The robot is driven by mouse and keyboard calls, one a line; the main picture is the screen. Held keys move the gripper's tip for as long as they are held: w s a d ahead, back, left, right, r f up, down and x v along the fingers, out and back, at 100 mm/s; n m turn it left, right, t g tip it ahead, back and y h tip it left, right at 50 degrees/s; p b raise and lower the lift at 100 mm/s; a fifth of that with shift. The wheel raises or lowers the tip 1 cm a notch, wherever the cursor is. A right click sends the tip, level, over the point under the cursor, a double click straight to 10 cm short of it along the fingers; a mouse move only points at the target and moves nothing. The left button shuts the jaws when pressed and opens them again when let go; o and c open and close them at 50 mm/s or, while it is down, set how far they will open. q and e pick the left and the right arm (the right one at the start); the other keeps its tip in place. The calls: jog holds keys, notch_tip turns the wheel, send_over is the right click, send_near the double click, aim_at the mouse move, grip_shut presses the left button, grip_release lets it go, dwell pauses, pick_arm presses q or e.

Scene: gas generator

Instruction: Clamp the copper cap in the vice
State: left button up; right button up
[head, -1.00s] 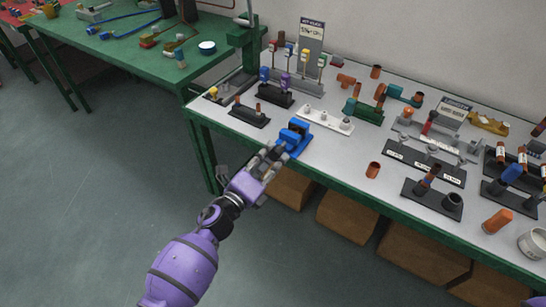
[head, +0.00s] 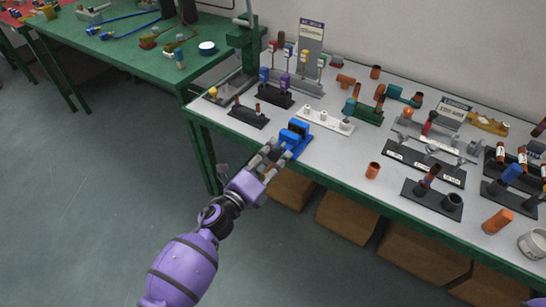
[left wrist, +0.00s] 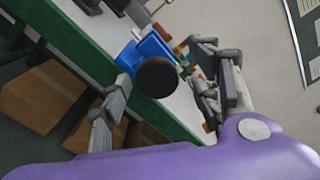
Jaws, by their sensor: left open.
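The blue vice (head: 293,137) stands at the front edge of the grey-topped bench. It also shows in the left wrist view (left wrist: 150,47), behind a dark round knob (left wrist: 157,77) that faces the camera. My left gripper (head: 276,150) is open at the front of the vice, its fingers (left wrist: 165,95) on either side of the knob, holding nothing. An open copper-coloured cylinder (head: 373,170), perhaps the cap, stands on the bench to the right of the vice. I cannot tell whether anything is between the vice jaws. My right gripper is out of view.
A white holder (head: 325,121) and a black holder (head: 248,116) stand near the vice. Several fittings and racks fill the bench further right and back. Cardboard boxes (head: 347,215) sit below the bench. The bench front between vice and copper cylinder is clear.

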pick_arm(q)
jog(key=shift+a+f, duration=0.1)
jog(key=shift+f, duration=0.05)
jog(key=n+p, duration=0.1)
jog(key=n, duration=0.2)
jog(key=shift+n, duration=0.4)
jog(key=shift+n+p, duration=0.3)
jog(key=shift+n, duration=0.6)
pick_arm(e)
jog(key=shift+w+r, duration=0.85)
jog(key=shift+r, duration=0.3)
pick_arm(q)
jog(key=shift+c, duration=0.2)
jog(key=c, duration=1.3)
jog(key=shift+o, duration=0.2)
